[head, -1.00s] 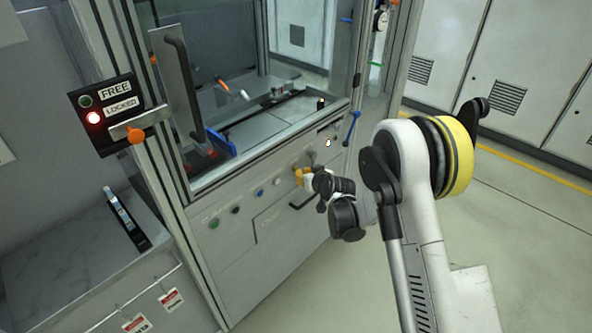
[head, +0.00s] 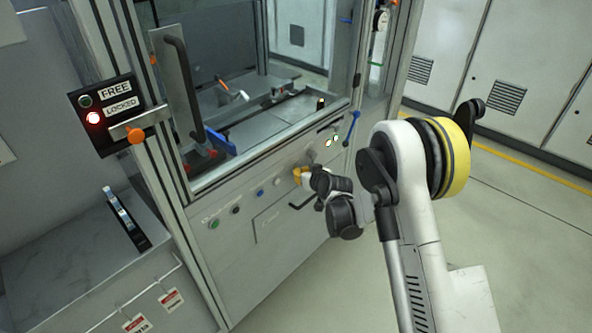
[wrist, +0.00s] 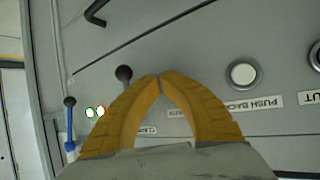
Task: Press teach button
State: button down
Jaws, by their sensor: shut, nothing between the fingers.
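My gripper (head: 298,173) is shut, its yellow fingertips at the machine's front panel (head: 285,216). In the wrist view its tips (wrist: 158,77) meet over the panel, beside a black-knobbed lever (wrist: 124,73). A white round button (wrist: 242,73) labelled PUSH BACK is to their right, apart from them. Small labels (wrist: 180,114) under the fingers are partly covered and too small to read. No label reading TEACH can be made out. Whether the tips touch the panel or a button behind them, I cannot tell. Two lit lamps (head: 332,141) are to the right of my gripper in the head view.
Green (head: 214,223), black (head: 236,210) and blue (head: 260,193) buttons line the panel to the left. A blue lever (head: 351,128) and a black drawer handle (head: 303,201) are close by. A box (head: 104,113) shows LOCKED lit red. Floor to the right is clear.

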jog(key=shift+s+d, duration=0.5)
jog(key=shift+d, duration=0.15)
jog(key=s+d, duration=0.1)
jog(key=d, duration=0.1)
jog(key=s+d, duration=0.2)
dwell(0.4)
dwell(0.5)
